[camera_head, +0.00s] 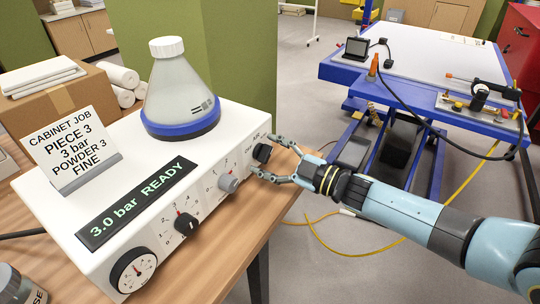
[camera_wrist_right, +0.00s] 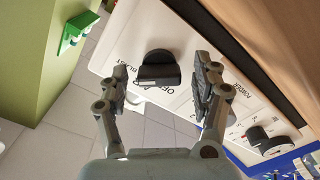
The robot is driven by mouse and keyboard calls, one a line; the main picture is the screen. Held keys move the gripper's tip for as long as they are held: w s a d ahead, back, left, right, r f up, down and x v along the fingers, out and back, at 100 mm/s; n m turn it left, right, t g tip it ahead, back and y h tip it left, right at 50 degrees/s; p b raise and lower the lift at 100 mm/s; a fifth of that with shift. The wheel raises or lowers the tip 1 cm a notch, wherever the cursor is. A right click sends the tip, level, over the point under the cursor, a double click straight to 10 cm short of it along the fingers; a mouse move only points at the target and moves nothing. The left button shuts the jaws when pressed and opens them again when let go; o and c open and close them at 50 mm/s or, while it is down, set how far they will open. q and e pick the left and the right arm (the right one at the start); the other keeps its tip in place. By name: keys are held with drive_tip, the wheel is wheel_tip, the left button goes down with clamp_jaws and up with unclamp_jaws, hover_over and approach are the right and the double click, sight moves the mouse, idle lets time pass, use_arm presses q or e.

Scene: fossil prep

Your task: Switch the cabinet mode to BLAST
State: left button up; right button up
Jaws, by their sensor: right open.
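The white cabinet (camera_head: 185,215) stands on the wooden bench, and its display (camera_head: 138,205) reads "3.0 bar READY". A black mode knob (camera_head: 262,152) is at the right end of its front panel. In the right wrist view the black knob (camera_wrist_right: 159,72) has lettering beside it that appears to read "OFF" and "BLAST"; its exact setting is unclear. My right gripper (camera_head: 263,154) is open with its fingers on either side of that knob. In the wrist view both fingers (camera_wrist_right: 162,78) stand apart from the knob, with gaps visible. My left gripper is out of view.
Other panel controls are a grey knob (camera_head: 228,183), a black knob (camera_head: 186,223) and a round dial (camera_head: 133,270). A conical blue-based container (camera_head: 180,95) and a job card (camera_head: 72,145) stand on the cabinet. Open floor lies right of the bench.

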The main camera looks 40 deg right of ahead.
drive_tip(key=shift+s, duration=0.1)
drive_tip(key=v, duration=1.2)
drive_tip(key=shift+f, duration=0.1)
idle(0.4)
